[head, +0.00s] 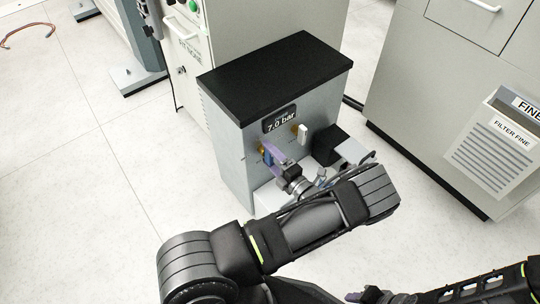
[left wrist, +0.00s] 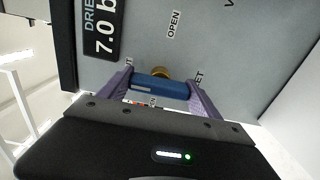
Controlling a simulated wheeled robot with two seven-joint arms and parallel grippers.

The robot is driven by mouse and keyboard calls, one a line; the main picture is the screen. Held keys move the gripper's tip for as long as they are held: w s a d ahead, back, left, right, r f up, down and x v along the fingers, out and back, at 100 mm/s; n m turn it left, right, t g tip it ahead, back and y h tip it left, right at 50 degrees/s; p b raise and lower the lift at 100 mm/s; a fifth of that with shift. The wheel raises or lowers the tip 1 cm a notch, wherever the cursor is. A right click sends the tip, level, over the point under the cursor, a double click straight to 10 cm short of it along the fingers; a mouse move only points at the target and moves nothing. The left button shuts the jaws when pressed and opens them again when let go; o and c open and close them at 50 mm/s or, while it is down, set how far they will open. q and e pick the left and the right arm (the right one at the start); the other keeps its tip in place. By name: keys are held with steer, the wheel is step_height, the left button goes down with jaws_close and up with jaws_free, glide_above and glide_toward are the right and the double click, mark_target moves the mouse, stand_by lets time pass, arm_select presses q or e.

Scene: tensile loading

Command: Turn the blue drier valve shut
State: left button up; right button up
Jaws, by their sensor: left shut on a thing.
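The blue drier valve handle (head: 268,156) is on the front of a grey cabinet with a black top, below a "7.0 bar" display. In the left wrist view the blue handle (left wrist: 160,87) spans crosswise between two purple fingers, with its brass stem behind it. My left gripper (head: 272,152) is shut on the handle, one finger at each end; it also shows in the left wrist view (left wrist: 160,92). An "OPEN" label (left wrist: 174,24) is on the panel above the handle. My right gripper (head: 372,296) is only partly seen at the bottom edge, its fingers unclear.
A white-handled valve (head: 302,132) sits right of the blue one on the same cabinet (head: 233,150). A large "FILTER FINE" unit (head: 440,110) is at the right.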

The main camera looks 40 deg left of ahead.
stand_by(0.3)
arm_select(q)
steer(key=o, duration=1.4)
steer(key=shift+d, duration=0.1)
steer(key=v, duration=0.7)
steer(key=shift+s+d+p, duration=0.15)
steer(key=shift+d+p, duration=0.15)
steer(key=shift+p, duration=0.05)
